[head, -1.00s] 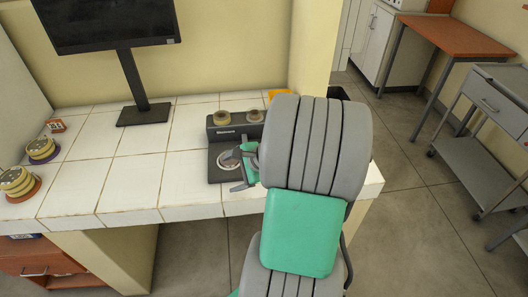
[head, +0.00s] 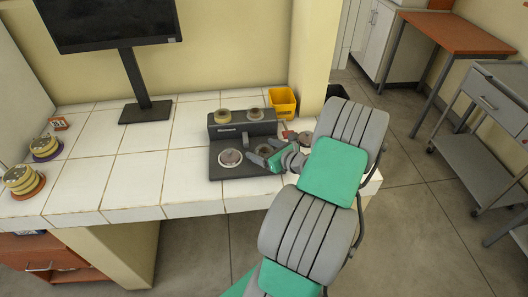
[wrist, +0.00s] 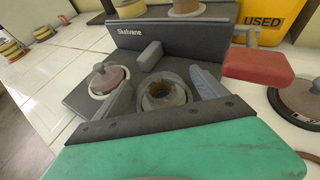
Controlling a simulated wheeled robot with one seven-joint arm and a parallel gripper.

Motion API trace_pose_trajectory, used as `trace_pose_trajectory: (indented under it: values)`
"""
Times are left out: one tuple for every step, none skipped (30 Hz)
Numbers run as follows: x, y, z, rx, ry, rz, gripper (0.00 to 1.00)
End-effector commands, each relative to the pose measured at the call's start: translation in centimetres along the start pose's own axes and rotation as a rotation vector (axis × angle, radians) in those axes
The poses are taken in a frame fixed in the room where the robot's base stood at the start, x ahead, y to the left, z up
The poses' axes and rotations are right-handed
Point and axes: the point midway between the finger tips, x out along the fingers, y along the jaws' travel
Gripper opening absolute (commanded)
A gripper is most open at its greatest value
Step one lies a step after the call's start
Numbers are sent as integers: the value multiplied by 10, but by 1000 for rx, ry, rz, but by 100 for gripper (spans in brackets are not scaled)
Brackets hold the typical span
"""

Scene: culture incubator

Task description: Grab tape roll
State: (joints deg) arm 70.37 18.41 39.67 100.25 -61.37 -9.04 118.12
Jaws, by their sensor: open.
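A grey dispenser-like stand (head: 226,172) on the white tiled bench holds several round rolls. One ring-shaped roll with a brown core (wrist: 165,96) sits in its base, between my gripper's fingers in the wrist view; I cannot tell whether it is the tape roll. A pale roll with a knob-like centre (head: 230,157) sits to its left and also shows in the wrist view (wrist: 108,78). Two rolls rest on the raised back, left (head: 223,116) and right (head: 255,113). My gripper (wrist: 163,80) is open and empty, its fingers either side of the ring-shaped roll.
A yellow bin marked USED (head: 282,102) stands behind the stand's right end. A red block (wrist: 258,68) is close to my gripper's right side, with a round dial-like item (wrist: 302,98) beyond it. A monitor (head: 147,110) and stacked rolls (head: 45,148) are left. Bench tiles between are clear.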

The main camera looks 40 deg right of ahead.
Motion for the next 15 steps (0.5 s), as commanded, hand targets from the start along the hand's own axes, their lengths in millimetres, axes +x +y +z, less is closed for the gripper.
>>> trace_pose_trajectory:
  values:
    - [0,0,0,0,0,-1,83]
    - [0,0,0,0,0,-1,83]
    - [0,0,0,0,0,-1,83]
    - [0,0,0,-1,0,0,83]
    - [0,0,0,-1,0,0,80]
    - [0,0,0,-1,0,0,77]
    - [0,0,0,-1,1,0,74]
    - [0,0,0,-1,1,0,72]
    - [0,0,0,-1,1,0,69]
    - [0,0,0,-1,1,0,66]
    - [0,0,0,-1,1,1,64]
    - [0,0,0,-1,1,1,60]
    - [0,0,0,-1,1,1,58]
    - [0,0,0,-1,1,1,56]
    - [0,0,0,-1,1,1,52]
